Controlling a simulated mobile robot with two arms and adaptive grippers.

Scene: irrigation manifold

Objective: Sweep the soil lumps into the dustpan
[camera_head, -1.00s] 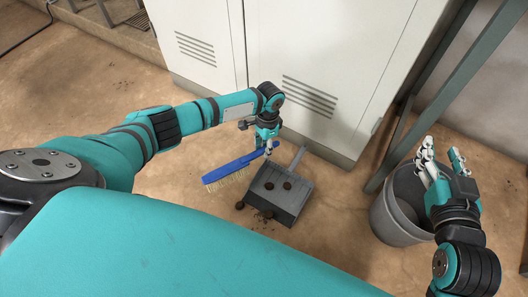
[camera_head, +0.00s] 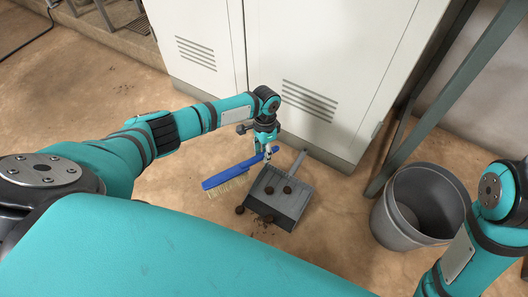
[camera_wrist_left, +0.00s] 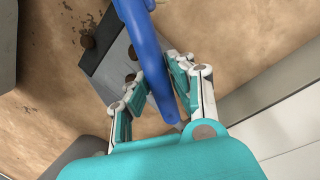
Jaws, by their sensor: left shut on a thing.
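My left gripper (camera_head: 267,153) is shut on the handle of the blue brush (camera_head: 228,174), whose pale bristles point down near the floor. In the left wrist view the blue handle (camera_wrist_left: 146,48) runs between the fingers. The grey dustpan (camera_head: 292,204) lies on the floor just right of the brush, its handle toward the cabinet. Two dark soil lumps (camera_head: 287,190) lie in the dustpan.
A grey bucket (camera_head: 388,216) stands on the floor at the right. A white cabinet (camera_head: 310,62) with vents stands behind the dustpan, and a grey metal post (camera_head: 440,97) stands beside it. The floor left of the brush is mostly clear.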

